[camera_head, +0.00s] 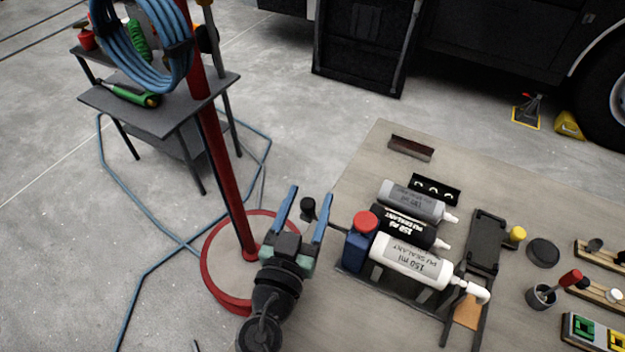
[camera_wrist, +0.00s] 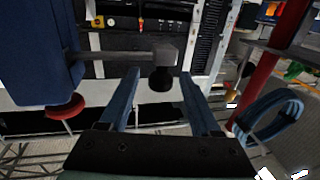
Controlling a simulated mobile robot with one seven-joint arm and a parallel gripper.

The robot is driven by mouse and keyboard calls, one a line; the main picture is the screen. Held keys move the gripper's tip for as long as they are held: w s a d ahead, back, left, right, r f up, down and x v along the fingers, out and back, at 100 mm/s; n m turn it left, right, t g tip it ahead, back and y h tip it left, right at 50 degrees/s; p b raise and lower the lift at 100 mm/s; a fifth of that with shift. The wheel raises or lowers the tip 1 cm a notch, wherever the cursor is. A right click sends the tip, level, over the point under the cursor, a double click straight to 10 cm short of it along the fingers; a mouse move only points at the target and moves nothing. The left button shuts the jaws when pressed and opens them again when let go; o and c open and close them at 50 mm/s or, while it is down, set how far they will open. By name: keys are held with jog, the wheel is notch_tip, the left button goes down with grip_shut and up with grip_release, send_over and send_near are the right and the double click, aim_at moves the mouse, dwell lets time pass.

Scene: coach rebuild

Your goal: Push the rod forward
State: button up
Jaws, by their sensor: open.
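The rod (camera_head: 335,223) is a short dark bar that sticks out to the left from a blue block with a red cap (camera_head: 365,221) at the table's left edge. Its black knob (camera_head: 308,206) lies between my gripper's two blue fingers in the head view. In the wrist view the grey rod (camera_wrist: 125,56) comes in from the left, with the black knob (camera_wrist: 162,79) at its end between the fingertips. My gripper (camera_head: 308,195) is open, one finger on each side of the knob; it also shows in the wrist view (camera_wrist: 160,74). I cannot tell whether either finger touches it.
Sealant tubes (camera_head: 410,262) lie in a holder on the table (camera_head: 350,190), right of the blue block. A red stand (camera_head: 222,165) with a round base and coiled blue hose (camera_head: 150,60) rises left of my arm. A small grey side table (camera_head: 170,110) stands behind it.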

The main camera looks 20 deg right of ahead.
jog(key=shift+x, duration=1.6)
grip_shut()
